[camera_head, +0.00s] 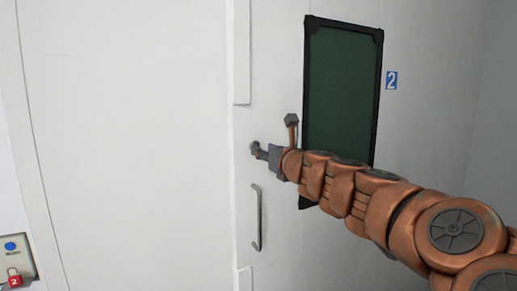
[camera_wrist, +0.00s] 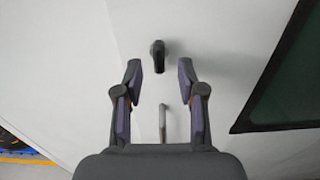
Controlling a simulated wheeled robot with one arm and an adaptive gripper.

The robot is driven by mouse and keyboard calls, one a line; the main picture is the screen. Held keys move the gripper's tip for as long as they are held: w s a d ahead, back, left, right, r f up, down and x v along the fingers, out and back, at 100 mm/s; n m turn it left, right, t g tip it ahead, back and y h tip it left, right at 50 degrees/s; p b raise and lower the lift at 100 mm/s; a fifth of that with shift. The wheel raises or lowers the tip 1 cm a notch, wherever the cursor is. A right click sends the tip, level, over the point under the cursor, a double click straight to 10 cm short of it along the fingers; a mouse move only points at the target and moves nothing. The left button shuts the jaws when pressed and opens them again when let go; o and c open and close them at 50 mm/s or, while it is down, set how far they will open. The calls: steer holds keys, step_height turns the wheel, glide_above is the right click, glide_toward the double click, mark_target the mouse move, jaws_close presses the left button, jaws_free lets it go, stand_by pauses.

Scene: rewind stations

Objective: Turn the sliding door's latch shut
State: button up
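The white sliding door (camera_head: 140,140) fills the left and middle of the head view. Its small dark latch (camera_wrist: 157,55) stands out from the white surface at the upper middle of the wrist view. My gripper (camera_wrist: 160,76) is open, with one finger to each side below the latch in the picture and a gap between them. The latch appears just past the fingertips, and I see no contact. In the head view, the latch (camera_head: 255,147) is a small dark piece at my gripper's tip, partly hard to separate from the fingers.
A metal pull handle (camera_head: 257,218) is below the latch; it also shows between my fingers in the wrist view (camera_wrist: 162,122). A button panel (camera_head: 14,262) is at lower left.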

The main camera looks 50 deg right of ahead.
steer(key=shift+x, duration=2.1)
jaws_close()
